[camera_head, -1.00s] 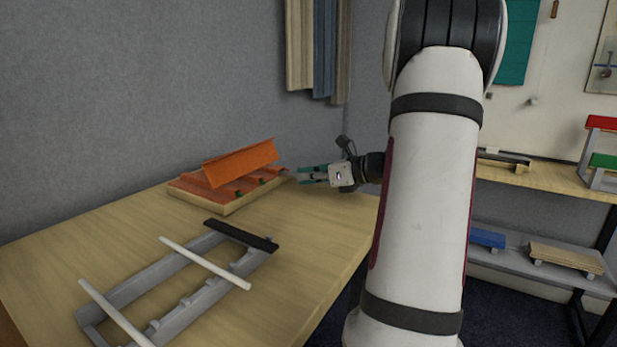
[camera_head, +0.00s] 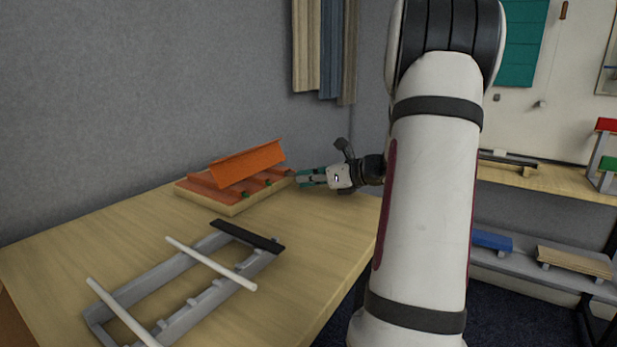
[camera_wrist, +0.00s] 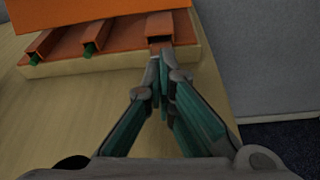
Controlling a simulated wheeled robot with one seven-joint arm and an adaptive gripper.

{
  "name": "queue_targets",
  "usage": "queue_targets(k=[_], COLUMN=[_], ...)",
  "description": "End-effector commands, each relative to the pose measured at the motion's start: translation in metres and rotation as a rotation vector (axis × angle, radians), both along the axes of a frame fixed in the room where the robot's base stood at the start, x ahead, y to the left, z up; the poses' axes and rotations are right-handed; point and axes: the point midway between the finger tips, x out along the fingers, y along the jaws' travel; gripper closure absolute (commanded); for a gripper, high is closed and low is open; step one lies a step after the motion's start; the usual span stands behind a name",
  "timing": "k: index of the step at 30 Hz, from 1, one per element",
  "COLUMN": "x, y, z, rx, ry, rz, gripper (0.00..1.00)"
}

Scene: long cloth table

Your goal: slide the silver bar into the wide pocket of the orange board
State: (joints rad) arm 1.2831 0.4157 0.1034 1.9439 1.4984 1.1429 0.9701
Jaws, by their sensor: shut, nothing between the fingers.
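The orange board (camera_head: 205,186) lies on a pale wooden base at the table's far side, with a tilted orange panel (camera_head: 247,163) above it. In the wrist view its front edge has several pocket openings; the right one, a wider pocket (camera_wrist: 159,41), is directly ahead of my fingertips. My gripper (camera_head: 301,178) is shut and empty, its tips (camera_wrist: 162,54) close to that opening; I cannot tell if they touch it. I cannot make out the silver bar for certain; the inside of the wide pocket is mostly hidden.
Green ends (camera_wrist: 89,49) show in the other two visible pockets. A grey rack (camera_head: 140,290) with a black end bar (camera_head: 246,236) and white rods (camera_head: 210,263) lies on the near table. The table between rack and board is clear. A wall stands behind the board.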

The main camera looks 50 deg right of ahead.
Motion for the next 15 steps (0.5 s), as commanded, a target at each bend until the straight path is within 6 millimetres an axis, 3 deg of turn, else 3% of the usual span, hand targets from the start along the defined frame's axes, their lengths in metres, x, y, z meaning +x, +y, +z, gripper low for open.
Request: queue_targets(k=[15], x=[0.0097], y=[-0.0007], z=[0.0036], rx=[-0.003], ry=[-0.008], rz=[-0.002], gripper=[1.00])
